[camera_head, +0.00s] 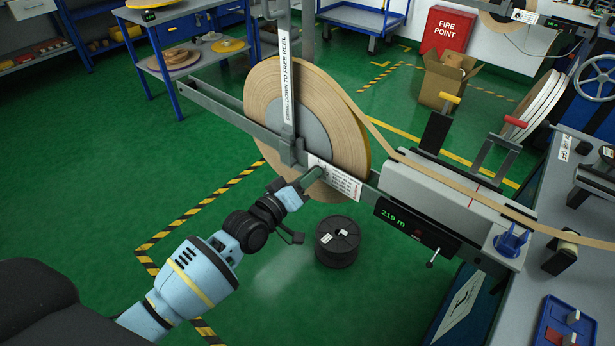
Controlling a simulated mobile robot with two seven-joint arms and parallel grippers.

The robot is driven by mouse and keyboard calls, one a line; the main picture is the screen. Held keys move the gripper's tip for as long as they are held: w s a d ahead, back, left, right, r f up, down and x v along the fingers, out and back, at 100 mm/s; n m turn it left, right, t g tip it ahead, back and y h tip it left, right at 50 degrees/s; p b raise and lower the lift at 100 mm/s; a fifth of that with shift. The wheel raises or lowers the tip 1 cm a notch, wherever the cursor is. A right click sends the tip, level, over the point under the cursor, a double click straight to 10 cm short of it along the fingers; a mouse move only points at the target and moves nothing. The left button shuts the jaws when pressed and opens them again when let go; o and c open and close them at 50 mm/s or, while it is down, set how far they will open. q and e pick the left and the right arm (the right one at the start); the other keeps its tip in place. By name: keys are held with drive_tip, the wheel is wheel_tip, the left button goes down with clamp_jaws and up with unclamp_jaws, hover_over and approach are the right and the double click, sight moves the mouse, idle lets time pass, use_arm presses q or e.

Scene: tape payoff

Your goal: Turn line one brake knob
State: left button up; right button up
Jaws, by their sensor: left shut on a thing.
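My left gripper (312,178) is at the near face of the tape reel's mount, just below the foot of the upright grey arm (288,85). It is shut on what appears to be the brake knob, which the fingers almost wholly hide. The large reel of tan tape (347,120) stands upright on its grey beam behind the gripper. A white label plate (345,183) is just right of the fingers. My right gripper is not in view.
The tape runs right from the reel over a grey guide block (420,185). A display (405,222) reads 219 m in green. A black spool (337,242) stands on the floor below. A grey bench (585,265) is at right.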

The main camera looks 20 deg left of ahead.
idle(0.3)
use_arm(q)
drive_tip(key=o, duration=1)
drive_tip(key=v, duration=0.8)
